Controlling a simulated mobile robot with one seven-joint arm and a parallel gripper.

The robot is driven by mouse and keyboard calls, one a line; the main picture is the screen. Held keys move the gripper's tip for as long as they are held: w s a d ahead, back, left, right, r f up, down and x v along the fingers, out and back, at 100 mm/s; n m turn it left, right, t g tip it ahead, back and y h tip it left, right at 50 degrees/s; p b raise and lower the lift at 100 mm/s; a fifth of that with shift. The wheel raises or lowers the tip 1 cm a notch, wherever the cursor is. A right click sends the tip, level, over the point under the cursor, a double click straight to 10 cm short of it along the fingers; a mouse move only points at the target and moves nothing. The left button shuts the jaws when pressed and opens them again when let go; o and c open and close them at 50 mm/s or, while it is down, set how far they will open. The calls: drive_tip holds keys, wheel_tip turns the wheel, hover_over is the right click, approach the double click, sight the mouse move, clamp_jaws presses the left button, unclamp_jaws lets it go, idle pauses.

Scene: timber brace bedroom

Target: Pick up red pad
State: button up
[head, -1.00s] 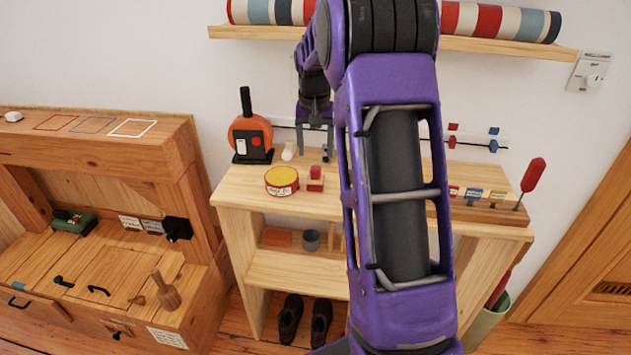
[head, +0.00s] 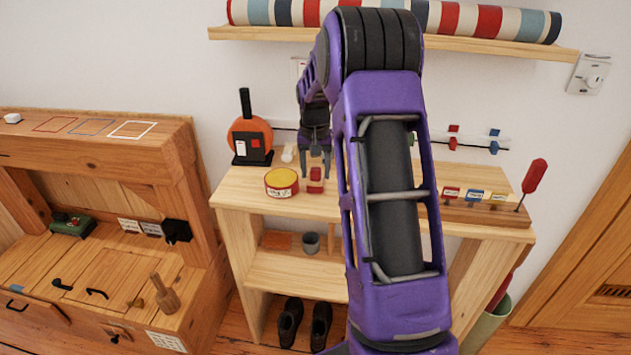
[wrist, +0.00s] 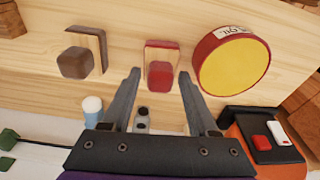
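The red pad (head: 316,187) is a small red block on the wooden bench top, just right of the yellow-topped round tin. In the wrist view the red pad (wrist: 160,78) has a rounded red face on a block with a wood-coloured edge. My gripper (head: 315,168) is over the bench, pointing down at the pad. In the wrist view my gripper (wrist: 160,72) is open, with one finger to each side of the pad in the picture. Nothing is held. I cannot tell how much height is left between fingertips and pad.
The yellow tin with red rim (head: 281,182) stands close beside the pad. A brown block (wrist: 80,62) lies on its other side. An orange disc stand (head: 250,137) and a white cylinder (wrist: 92,108) are behind. A wooden rack with coloured labels (head: 485,212) is further right.

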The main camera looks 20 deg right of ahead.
sight(315, 169)
clamp_jaws()
wheel_tip(315, 169, up, 10)
drive_tip(key=shift+p, duration=0.6)
drive_tip(key=shift+c, duration=2.2)
unclamp_jaws()
clamp_jaws()
drive_tip(key=shift+a, duration=0.1)
